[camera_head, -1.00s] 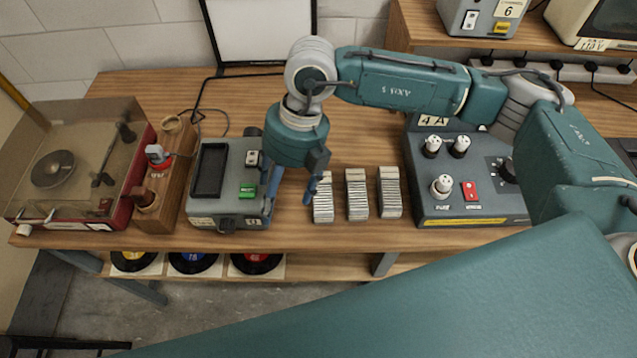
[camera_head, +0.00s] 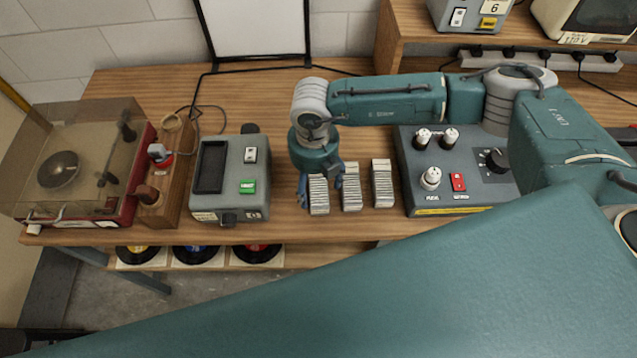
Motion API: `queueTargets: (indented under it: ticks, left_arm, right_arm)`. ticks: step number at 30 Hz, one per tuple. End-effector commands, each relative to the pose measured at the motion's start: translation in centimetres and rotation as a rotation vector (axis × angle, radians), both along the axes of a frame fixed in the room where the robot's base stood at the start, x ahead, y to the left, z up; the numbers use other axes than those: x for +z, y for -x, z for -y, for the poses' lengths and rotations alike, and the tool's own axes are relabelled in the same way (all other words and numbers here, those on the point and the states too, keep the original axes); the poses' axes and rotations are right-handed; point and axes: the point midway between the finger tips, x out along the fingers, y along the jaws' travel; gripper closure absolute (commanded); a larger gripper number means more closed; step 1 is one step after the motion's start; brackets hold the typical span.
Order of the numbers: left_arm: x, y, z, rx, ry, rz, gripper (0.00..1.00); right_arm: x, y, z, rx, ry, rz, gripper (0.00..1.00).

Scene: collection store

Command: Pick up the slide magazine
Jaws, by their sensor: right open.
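Three pale, ribbed blocks that look like slide magazines stand side by side on the wooden bench: a left one (camera_head: 319,197), a middle one (camera_head: 352,193) and a right one (camera_head: 382,185). My right gripper (camera_head: 321,190) points down over the left one, open. One finger shows at its left side and the other in the gap between it and the middle one. The gripper's body hides the far end of the left magazine. I cannot tell whether the fingers touch it. My left gripper is not in view.
A grey box with a green button (camera_head: 230,180) stands left of the magazines, and a grey control panel (camera_head: 460,195) with knobs stands to the right. A record player (camera_head: 128,212) is at the far left. The bench top (camera_head: 270,88) behind is mostly clear.

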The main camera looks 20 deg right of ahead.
Motion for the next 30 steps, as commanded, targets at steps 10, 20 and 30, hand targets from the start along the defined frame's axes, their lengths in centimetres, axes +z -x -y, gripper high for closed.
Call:
queueTargets:
  ticks: [10,20,30]
  left_arm:
    - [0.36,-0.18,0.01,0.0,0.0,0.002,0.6]
    - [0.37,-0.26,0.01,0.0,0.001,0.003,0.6]
    - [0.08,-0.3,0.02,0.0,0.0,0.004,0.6]
  right_arm:
    - [-1.22,0.02,-0.03,0.001,0.0,0.0,0.26]
    - [-1.14,-0.01,-0.04,0.001,-0.001,0.0,0.79]
    - [-0.48,-0.08,-0.07,0.0,-0.003,0.002,0.8]
